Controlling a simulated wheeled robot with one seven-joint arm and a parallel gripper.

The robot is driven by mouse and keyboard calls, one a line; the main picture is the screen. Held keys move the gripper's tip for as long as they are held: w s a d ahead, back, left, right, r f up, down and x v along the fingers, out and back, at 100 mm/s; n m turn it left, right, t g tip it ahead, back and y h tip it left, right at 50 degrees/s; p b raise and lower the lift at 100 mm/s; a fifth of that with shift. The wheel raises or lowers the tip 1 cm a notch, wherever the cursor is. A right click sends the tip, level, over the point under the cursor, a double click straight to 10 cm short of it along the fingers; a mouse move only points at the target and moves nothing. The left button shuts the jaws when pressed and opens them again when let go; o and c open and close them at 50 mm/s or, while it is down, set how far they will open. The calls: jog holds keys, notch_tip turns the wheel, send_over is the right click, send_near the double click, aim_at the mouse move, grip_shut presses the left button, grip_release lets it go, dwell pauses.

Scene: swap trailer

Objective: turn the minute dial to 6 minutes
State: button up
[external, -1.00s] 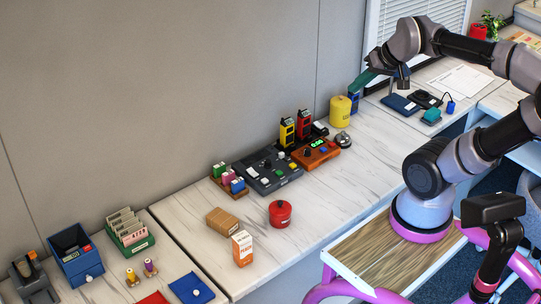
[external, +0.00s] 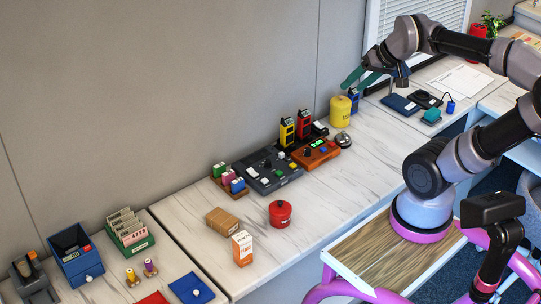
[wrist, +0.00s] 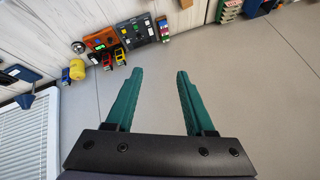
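An orange device (external: 317,153) with a lit green display and a dark knob (external: 307,153) stands on the white counter by the wall. The knob may be the minute dial; its markings are too small to read. In the wrist view the orange device (wrist: 100,39) shows at the upper left. My gripper (external: 356,80) is up near the wall, right of the device and above the yellow canister. In the wrist view its teal fingers (wrist: 158,75) are spread apart with nothing between them.
A dark control panel (external: 268,173) stands left of the device. Yellow and red handsets (external: 304,124) stand behind it. A silver bell (external: 342,139) and a yellow canister (external: 340,111) are to its right. A red round pot (external: 280,213) sits in front. The counter's front right is clear.

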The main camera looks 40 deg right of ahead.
jog(key=w+d+f+n+g+h, duration=0.1)
jog(key=w+d+f+n, duration=0.1)
jog(key=w, duration=0.5)
jog(key=w+d+f+n+g+h, duration=0.1)
jog(key=w+d+n, duration=0.1)
jog(key=w, duration=0.5)
jog(key=n+g, duration=0.5)
jog(key=n, duration=0.4)
send_over(307, 149)
notch_tip(307, 149, down, 36)
notch_tip(307, 149, down, 11)
jog(key=shift+s+r, duration=0.1)
jog(key=shift+r, duration=0.05)
jog(key=shift+c, duration=0.3)
grip_shut()
